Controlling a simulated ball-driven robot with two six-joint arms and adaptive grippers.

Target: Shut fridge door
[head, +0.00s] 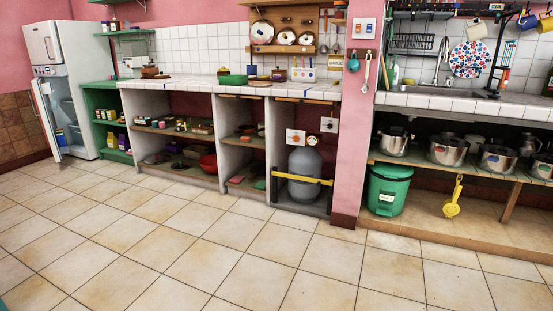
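The white fridge (83,62) stands against the wall at the far left of the head view. Its upper door (40,44) looks shut. Its lower fridge door (46,121) stands open, swung out toward the left front, and shelves and bins show inside (69,112). The fridge is across the room, well away from the camera. Neither of my grippers shows in this view, and nothing is seen touching the door.
Wide tiled floor (190,235) lies clear between me and the fridge. A green shelf unit (122,157) stands right of the fridge. Open counter shelves (203,175) with pots run along the back wall. A pink pillar (352,130) and green bin (389,190) are at the right.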

